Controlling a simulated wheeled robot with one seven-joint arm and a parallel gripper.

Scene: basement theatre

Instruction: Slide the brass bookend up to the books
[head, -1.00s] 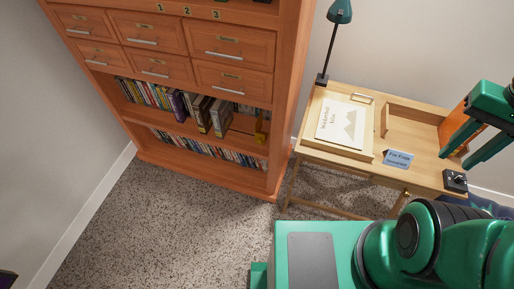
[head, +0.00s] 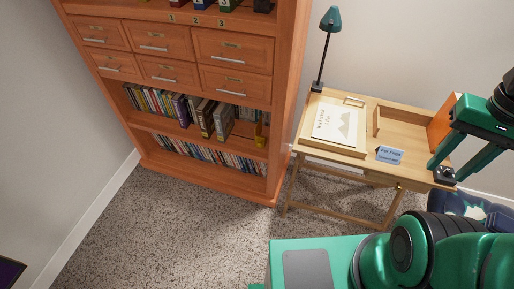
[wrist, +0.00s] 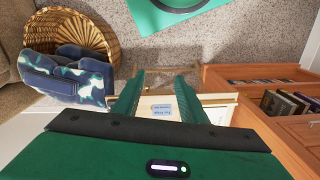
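The brass bookend (head: 260,134) is a small yellow piece at the right end of a bookcase shelf, near the side panel. A row of books (head: 182,108) stands on the same shelf to its left, with larger volumes (head: 223,121) at the right end of the row. A gap shows between these and the bookend. My gripper (head: 447,173) is open and empty, over the desk's right end and far to the right of the bookend. In the wrist view my gripper (wrist: 160,78) shows both fingers apart. I cannot make out the bookend there.
The wooden bookcase (head: 235,81) has drawers above and a lower shelf of books. A wicker basket (wrist: 92,33) shows in the wrist view. Carpet before the bookcase is clear.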

